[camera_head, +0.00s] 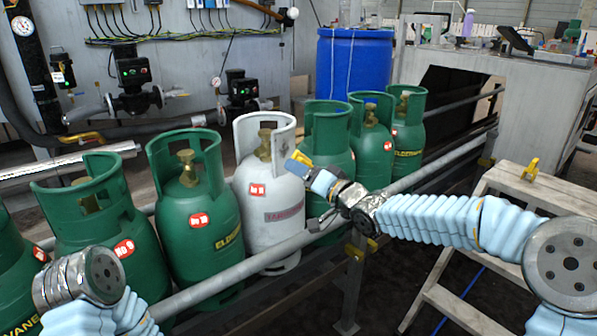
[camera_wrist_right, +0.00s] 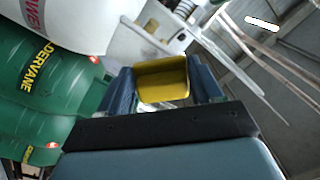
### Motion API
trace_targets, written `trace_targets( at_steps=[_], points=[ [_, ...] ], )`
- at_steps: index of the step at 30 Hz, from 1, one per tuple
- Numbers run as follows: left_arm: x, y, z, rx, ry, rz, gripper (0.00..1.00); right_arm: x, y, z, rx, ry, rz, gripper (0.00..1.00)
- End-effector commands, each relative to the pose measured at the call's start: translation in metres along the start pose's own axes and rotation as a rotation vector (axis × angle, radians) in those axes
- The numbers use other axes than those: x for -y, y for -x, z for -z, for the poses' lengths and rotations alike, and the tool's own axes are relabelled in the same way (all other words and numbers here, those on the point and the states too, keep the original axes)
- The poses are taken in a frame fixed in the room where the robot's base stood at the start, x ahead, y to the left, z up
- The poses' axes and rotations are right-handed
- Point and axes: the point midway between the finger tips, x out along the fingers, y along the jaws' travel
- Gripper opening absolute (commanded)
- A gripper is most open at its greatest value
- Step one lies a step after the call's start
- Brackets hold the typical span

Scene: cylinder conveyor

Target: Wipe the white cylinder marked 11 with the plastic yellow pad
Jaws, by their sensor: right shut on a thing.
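The white cylinder (camera_head: 270,205) stands upright in the row of green cylinders, with a small red label on its shoulder whose number is too small to read surely. Its side also shows at the upper left of the right wrist view (camera_wrist_right: 50,25). My right gripper (camera_head: 313,172) is shut on the yellow pad (camera_head: 299,158), at the right edge of the white cylinder's collar. In the right wrist view the pad (camera_wrist_right: 162,80) sits between the two blue fingers. I cannot tell whether it touches the cylinder. My left arm shows at lower left, but its gripper does not.
Green cylinders (camera_head: 197,215) stand close on both sides of the white one. A metal rail (camera_head: 240,268) runs in front of the row. A blue drum (camera_head: 352,65) stands behind. A wooden step stand (camera_head: 500,185) with a yellow item (camera_head: 531,169) on top is at right.

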Motion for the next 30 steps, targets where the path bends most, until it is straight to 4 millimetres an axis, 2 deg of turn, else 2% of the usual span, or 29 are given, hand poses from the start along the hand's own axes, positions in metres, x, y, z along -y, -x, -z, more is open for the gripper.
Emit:
trace_targets(
  at_steps=[20,30],
  points=[
    [-0.004,-0.002,-0.003,0.008,-0.007,-0.007,0.35,0.000,0.001,0.000,0.000,0.000,0.001,0.41],
    [-0.010,0.004,-0.005,0.013,-0.011,-0.011,0.35,0.001,-0.039,-0.002,0.002,-0.002,0.001,0.41]
  ],
)
